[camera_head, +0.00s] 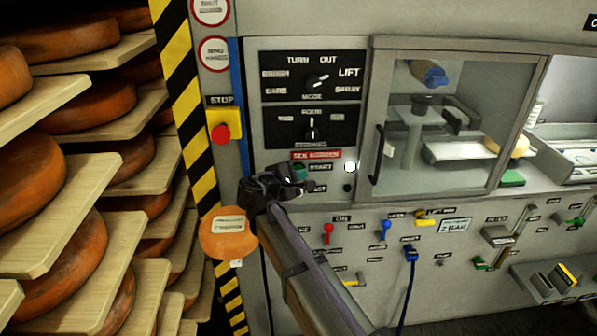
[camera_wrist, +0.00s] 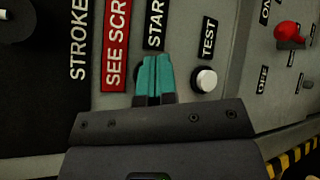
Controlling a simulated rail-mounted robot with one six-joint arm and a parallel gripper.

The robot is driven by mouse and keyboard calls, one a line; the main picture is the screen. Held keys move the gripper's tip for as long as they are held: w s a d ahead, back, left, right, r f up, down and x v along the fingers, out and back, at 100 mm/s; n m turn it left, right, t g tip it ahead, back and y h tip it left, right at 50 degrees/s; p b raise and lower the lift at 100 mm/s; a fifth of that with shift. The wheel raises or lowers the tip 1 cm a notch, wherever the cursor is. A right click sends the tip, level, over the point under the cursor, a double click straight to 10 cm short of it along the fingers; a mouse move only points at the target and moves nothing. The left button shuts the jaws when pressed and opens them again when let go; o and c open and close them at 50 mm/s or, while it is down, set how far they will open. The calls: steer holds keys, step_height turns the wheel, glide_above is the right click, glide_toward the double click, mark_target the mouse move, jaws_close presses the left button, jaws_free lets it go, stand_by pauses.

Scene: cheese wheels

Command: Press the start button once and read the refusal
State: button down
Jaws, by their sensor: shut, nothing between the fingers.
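My gripper (camera_head: 299,172) is at the control panel (camera_head: 262,60), just left of the START label (camera_head: 320,167). In the wrist view its teal fingertips (camera_wrist: 154,76) are together, with nothing seen between them. They lie directly at the end of the START label (camera_wrist: 155,25). The start button itself is hidden behind the fingers, and I cannot tell whether they touch it. A red sign reading SEE SCREEN (camera_head: 317,155) sits above START; part of it shows in the wrist view (camera_wrist: 115,45).
A white button (camera_wrist: 205,80) by the TEST label is close beside my fingers. A red stop button (camera_head: 221,132) on a yellow box is to the left. Cheese shelves (camera_head: 70,215) fill the left; a glazed cabinet (camera_head: 440,110) is right.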

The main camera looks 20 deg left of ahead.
steer(key=shift+s, duration=0.15)
steer(key=shift+s+d, duration=0.35)
steer(key=shift+s, duration=0.25)
steer(key=s, duration=0.1)
steer(key=s+d, duration=0.1)
steer(key=s, duration=0.1)
steer(key=s+d, duration=0.1)
steer(key=shift+s+d, duration=0.1)
steer(key=shift+s, duration=0.15)
stand_by(0.8)
